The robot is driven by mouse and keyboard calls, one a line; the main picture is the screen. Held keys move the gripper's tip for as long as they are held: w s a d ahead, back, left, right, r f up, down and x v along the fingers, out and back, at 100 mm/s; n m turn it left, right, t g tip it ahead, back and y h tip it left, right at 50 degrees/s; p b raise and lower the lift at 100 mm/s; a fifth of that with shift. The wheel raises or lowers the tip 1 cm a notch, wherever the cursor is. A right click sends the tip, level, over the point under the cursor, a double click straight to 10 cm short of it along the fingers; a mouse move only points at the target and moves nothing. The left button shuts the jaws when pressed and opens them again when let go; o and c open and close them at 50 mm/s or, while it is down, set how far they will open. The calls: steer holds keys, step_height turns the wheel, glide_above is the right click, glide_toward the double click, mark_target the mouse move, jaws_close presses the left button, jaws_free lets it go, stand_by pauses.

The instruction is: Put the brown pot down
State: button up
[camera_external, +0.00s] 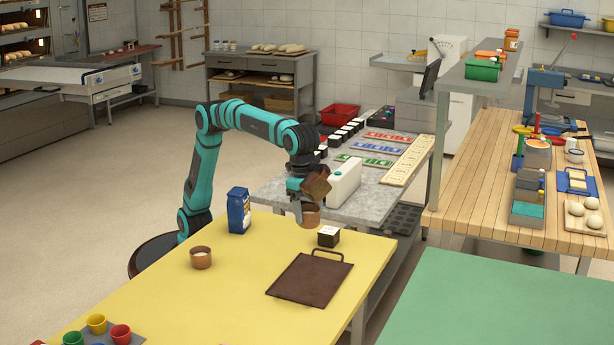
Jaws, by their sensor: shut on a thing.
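My gripper (301,203) is over the far right part of the yellow table (150,310). It is shut on a small brown pot (311,217), which looks upright and held above the table near its far edge. A dark brown tray (308,281) with a handle lies on the table below and right of my gripper. A small black box with a white top (328,237) stands between the held pot and the tray.
A blue packet (239,211) stands left of my gripper at the table's far edge. Coloured cups (97,323) are at the front left. The yellow table's middle is clear.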

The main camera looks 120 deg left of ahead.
steer(key=s+d+f+m, duration=0.2)
steer(key=s+d, duration=0.1)
steer(key=d, duration=0.8)
steer(key=s+d+f+m, duration=0.1)
steer(key=s+d+f, duration=0.15)
steer(key=d, duration=0.75)
steer(key=s+d+f+m, duration=0.1)
steer(key=s+d+m, duration=0.15)
steer(key=d, duration=0.85)
steer(key=shift+n+h, duration=0.3)
steer(key=shift+n, duration=0.05)
steer(key=shift+s+f, duration=0.15)
steer(key=shift+f, duration=1.55)
steer(key=shift+s+f, duration=0.2)
steer(key=shift+f, duration=1.45)
steer(key=shift+s+f, duration=0.15)
steer(key=shift+f, duration=1.55)
steer(key=shift+f, duration=0.1)
steer(key=o, duration=1.1)
steer(key=r, duration=0.4)
steer(key=s+r, duration=0.1)
steer(key=r, duration=0.3)
steer(key=a+r, duration=0.1)
steer(key=r, duration=0.3)
steer(key=shift+s+a, duration=0.1)
steer(key=shift+s, duration=0.05)
